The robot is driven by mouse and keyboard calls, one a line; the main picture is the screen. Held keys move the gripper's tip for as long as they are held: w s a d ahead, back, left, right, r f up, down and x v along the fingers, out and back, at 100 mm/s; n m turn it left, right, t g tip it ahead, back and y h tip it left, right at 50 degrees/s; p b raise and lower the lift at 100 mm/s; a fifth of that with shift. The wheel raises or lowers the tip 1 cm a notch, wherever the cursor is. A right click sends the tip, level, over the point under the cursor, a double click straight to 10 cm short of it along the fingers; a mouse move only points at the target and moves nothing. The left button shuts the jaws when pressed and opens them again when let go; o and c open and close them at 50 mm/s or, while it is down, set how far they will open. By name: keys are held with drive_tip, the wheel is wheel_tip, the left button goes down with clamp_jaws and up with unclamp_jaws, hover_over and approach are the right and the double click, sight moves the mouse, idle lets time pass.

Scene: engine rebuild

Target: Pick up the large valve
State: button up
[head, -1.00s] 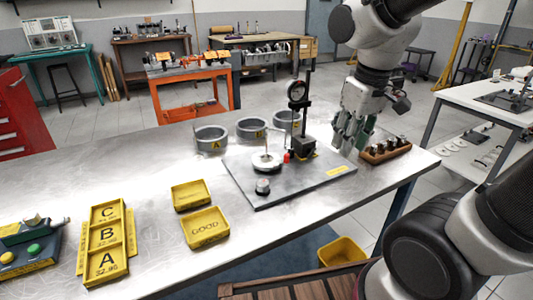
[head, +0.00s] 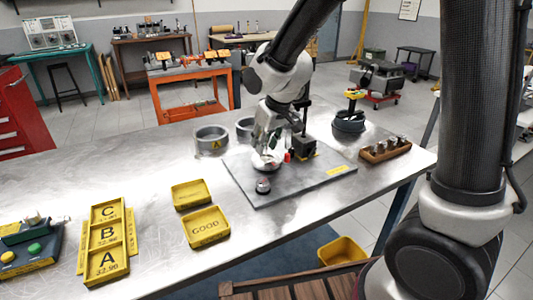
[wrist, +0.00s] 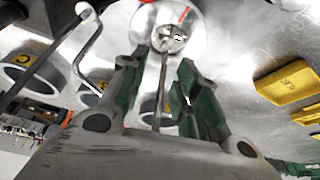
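The pale disc with a thin upright stem, which looks like the large valve (wrist: 160,90), is on the grey plate (head: 310,182) on the workbench. In the head view my gripper (head: 268,152) points down over the disc and hides most of it. In the wrist view the stem runs between my two green-padded fingers (wrist: 160,100), with the disc and its small centre hub beyond the fingertips. Gaps show on both sides of the stem, so the fingers are open around it and appear not to touch it.
A dial gauge stand with a black block (head: 304,146) and a red piece (head: 287,156) are close to the right. A small metal cylinder (head: 263,186) is in front. Grey rings (head: 211,141) stand behind. Yellow trays (head: 206,229) are left. A wooden rack (head: 385,150) is right.

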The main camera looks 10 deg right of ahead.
drive_tip(key=shift+w+f, duration=0.2)
drive_tip(key=shift+f, duration=0.35)
clamp_jaws()
drive_tip(key=shift+r, duration=0.1)
